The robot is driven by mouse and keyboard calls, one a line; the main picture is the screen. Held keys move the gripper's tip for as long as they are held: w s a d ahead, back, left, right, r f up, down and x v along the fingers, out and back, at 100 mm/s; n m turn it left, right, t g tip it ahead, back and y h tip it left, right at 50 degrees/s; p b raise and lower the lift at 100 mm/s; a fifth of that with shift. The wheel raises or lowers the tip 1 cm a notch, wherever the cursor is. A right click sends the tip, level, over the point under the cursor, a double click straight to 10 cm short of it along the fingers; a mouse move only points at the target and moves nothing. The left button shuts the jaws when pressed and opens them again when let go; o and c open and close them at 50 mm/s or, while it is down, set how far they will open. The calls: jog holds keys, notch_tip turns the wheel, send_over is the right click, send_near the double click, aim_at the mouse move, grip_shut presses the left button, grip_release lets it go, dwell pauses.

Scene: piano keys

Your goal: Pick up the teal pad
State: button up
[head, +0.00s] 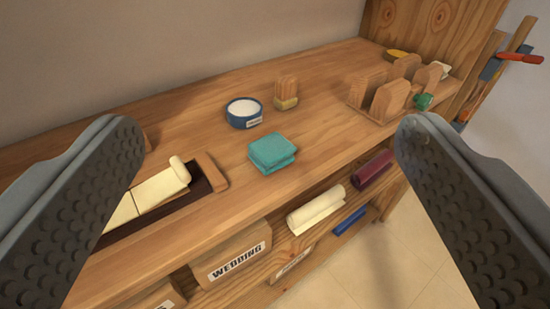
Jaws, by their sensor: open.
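The teal pad (272,151) lies on the wooden bench top (222,140), near its front edge. It looks like a small, squarish, folded stack. My gripper (268,140) is open, with one dark studded finger at the left of the view and the other at the right. The pad shows between the fingers and farther off, and neither finger touches it. Nothing is held.
A blue bowl of white stuff (244,112) and a wooden block (286,93) stand behind the pad. A tray of piano keys (160,190) lies to its left. A wooden rack (388,100) stands at the right. Rolls (316,210) stick out below the front edge.

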jog(key=w+f+n+g, duration=0.1)
jog(key=w+n+g, duration=0.2)
jog(key=w+g, duration=0.65)
jog(key=n+g, duration=0.4)
jog(key=g, duration=0.3)
send_near(273, 147)
notch_tip(273, 147, down, 10)
jog(key=shift+r, duration=0.1)
jog(key=c, duration=1.2)
jog(key=shift+o, duration=0.2)
jog(key=shift+r, duration=0.1)
notch_tip(273, 147, up, 10)
